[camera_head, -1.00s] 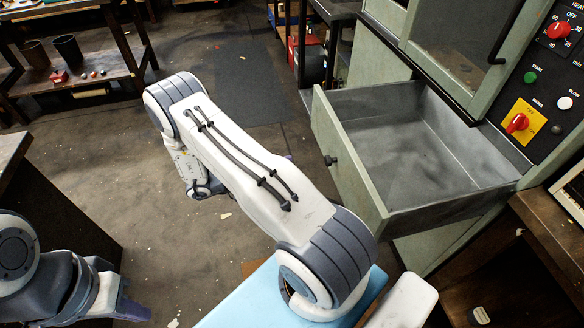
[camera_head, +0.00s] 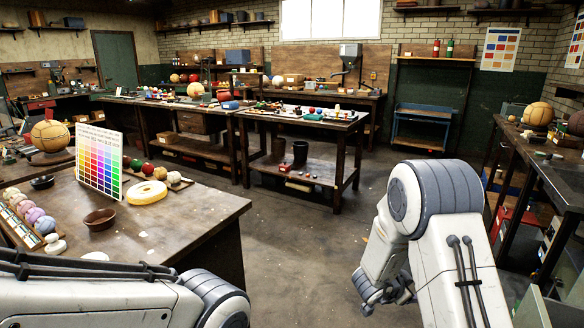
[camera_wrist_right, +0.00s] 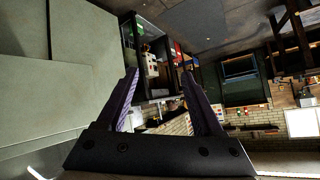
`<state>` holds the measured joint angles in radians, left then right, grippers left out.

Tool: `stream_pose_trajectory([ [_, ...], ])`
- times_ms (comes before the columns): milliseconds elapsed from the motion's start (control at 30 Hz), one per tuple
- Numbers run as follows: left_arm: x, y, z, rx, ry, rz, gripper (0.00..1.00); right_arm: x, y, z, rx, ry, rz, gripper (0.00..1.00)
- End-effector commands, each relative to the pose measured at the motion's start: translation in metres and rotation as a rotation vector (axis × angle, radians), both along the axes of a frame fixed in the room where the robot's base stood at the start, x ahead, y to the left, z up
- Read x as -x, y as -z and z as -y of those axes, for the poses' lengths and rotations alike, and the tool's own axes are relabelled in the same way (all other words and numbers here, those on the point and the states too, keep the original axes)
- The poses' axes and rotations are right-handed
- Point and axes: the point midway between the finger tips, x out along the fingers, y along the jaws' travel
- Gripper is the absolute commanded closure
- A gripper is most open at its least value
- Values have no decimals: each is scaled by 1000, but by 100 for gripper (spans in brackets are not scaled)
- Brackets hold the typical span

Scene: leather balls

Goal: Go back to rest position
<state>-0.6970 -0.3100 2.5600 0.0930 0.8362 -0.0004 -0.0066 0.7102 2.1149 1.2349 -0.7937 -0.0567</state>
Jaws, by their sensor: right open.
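My right arm comes up at the right of the head view and bends down, with its wrist end (camera_head: 376,292) low over the floor. In the right wrist view my right gripper (camera_wrist_right: 164,88) has its two purple fingers spread wide, with nothing between them. My left arm (camera_head: 110,298) lies along the bottom left of the head view. Its gripper is out of sight.
A wooden table (camera_head: 205,215) at left holds a colour chart (camera_head: 99,160), a brown bowl (camera_head: 100,219) and a yellow ring (camera_head: 147,192). A dark workbench (camera_head: 545,165) stands at right. Open floor (camera_head: 300,245) lies between. A pale green cabinet surface (camera_wrist_right: 85,45) fills the wrist view's left.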

Motion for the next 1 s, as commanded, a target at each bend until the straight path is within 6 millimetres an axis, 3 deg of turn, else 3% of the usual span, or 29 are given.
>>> stream_pose_trajectory([
  [67, 0, 0, 0, 0, 0, 0, 100, -10, -21, -39, -94, -231, -21, 32],
  [133, 0, 0, 0, 0, 0, 0, 100, -3, -33, -75, -159, -432, -77, 32],
  [200, 0, 0, 0, 0, 0, 0, 100, 15, -42, -105, -203, -609, -152, 32],
  [300, 0, 0, 0, 0, 0, 0, 100, 50, -49, -134, -232, -808, -275, 32],
  [500, 0, 0, 0, 0, 0, 0, 100, 124, -56, -155, -232, -1060, -510, 32],
  [700, 0, 0, 0, 0, 0, 0, 100, 195, -61, -145, -178, -1215, -757, 32],
  [867, 0, -25, 0, 0, 0, 0, 100, 209, -98, -190, -161, -1349, -796, 32],
  [1000, 0, -42, 0, 0, 0, 0, 100, 233, -128, -223, -142, -1473, -845, 32],
])
